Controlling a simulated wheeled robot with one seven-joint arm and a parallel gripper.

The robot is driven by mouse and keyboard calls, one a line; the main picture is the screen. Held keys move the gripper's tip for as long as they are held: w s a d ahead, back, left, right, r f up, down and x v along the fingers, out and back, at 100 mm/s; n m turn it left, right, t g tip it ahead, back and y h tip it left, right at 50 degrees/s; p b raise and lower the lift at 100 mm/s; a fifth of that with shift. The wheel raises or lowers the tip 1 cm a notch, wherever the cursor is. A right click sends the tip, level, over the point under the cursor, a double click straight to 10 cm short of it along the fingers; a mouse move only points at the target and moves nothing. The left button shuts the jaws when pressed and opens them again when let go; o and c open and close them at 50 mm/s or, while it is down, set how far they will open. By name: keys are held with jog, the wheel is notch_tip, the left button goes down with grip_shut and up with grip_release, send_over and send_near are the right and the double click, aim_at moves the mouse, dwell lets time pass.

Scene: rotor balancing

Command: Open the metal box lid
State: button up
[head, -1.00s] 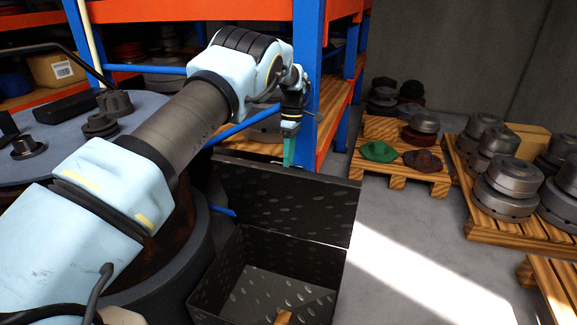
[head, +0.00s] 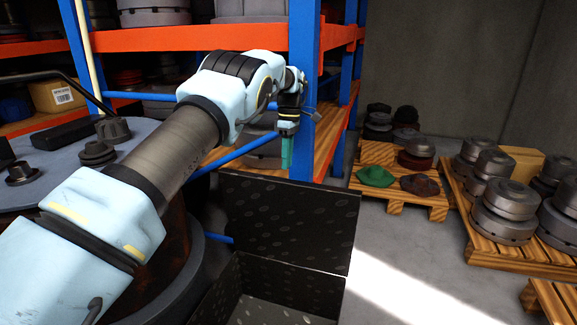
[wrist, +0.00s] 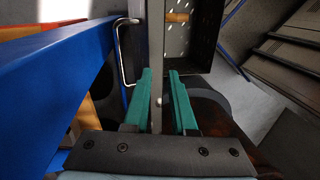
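The metal box (head: 240,290) is dark checker plate and stands on the floor at the bottom middle of the head view, its front cut off. Its lid (head: 300,225) is raised and stands up steeply at the back, so the inside shows. My gripper (head: 287,166) points down at the lid's top edge, near its middle. In the wrist view my gripper's (wrist: 163,85) two green fingers are apart. The grey lid edge (wrist: 156,45) runs along the gap between them; I cannot tell whether they touch it. A metal handle (wrist: 122,55) shows beside the lid.
A blue and orange shelf rack (head: 305,90) stands close behind my gripper. A round table (head: 60,165) with metal parts is at the left. Wooden pallets (head: 405,200) with rotors and caps are at the right. Floor (head: 400,265) right of the box is clear.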

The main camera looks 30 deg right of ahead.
jog(key=m, duration=0.2)
jog(key=w+m+t+h+p, duration=0.1)
jog(key=shift+w+d+r+m, duration=0.15)
jog(key=shift+d+r+m, duration=0.05)
jog(key=shift+r+m, duration=0.2)
jog(key=c, duration=0.3)
jog(key=m, duration=0.1)
jog(key=m+h+p, duration=0.1)
jog(key=shift+w+d+r+m+t, duration=0.1)
jog(key=shift+w+m+t, duration=0.1)
jog(key=shift+m+t, duration=0.15)
grip_shut()
jog(key=d+f+m+t+h+p, duration=0.1)
jog(key=f+m, duration=0.1)
jog(key=m, duration=0.1)
jog(key=d+f+m+h+p, duration=0.1)
jog(key=f+m+p, duration=0.1)
jog(key=m, duration=0.2)
jog(key=w+d+f+m+t+h+p, duration=0.1)
jog(key=d+f+m, duration=0.1)
jog(key=m, duration=0.1)
jog(key=shift+w+f+m+t+p, duration=0.1)
jog(key=shift+f+m+t+p, duration=0.2)
jog(key=shift+t+p, duration=0.1)
jog(key=shift+s+a+f+p, duration=0.1)
jog(key=shift+s+a+p, duration=0.35)
jog(key=shift+s+a, duration=0.3)
jog(key=shift+s+a+f+p, duration=0.1)
jog(key=shift+s+a+p, duration=0.35)
jog(key=shift+a, duration=0.4)
